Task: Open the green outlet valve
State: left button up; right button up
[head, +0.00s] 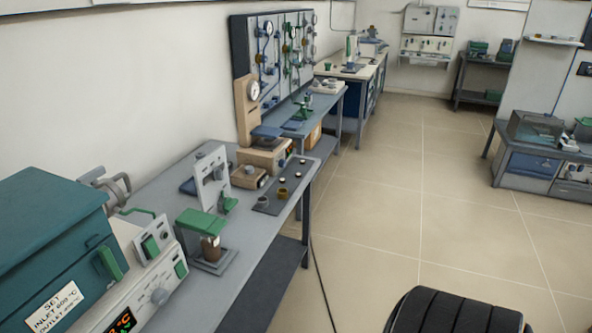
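A wall panel (241,48) with pipes, gauges and several small coloured valves stands at the back of the bench row. Green parts (287,70) show on it among blue and brown ones. They are too small to tell which is the outlet valve or how its handle is turned. A green fitting (303,111) also stands on the bench below the panel. Neither of my grippers is in view.
A teal furnace (50,225) with a label naming inlet and outlet temperatures stands on the near left bench (262,232). A black ribbed object (455,312) is at the bottom right. The tiled floor (400,215) right of the benches is clear, apart from a dark cable (322,280).

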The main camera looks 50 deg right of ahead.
aim_at(228, 204)
jog(key=z, duration=1.2)
jog(key=i+l, duration=0.15)
jog(key=l, duration=0.15)
jog(key=i+l+u, duration=0.15)
jog(key=i+l, duration=0.05)
jog(key=l, duration=0.1)
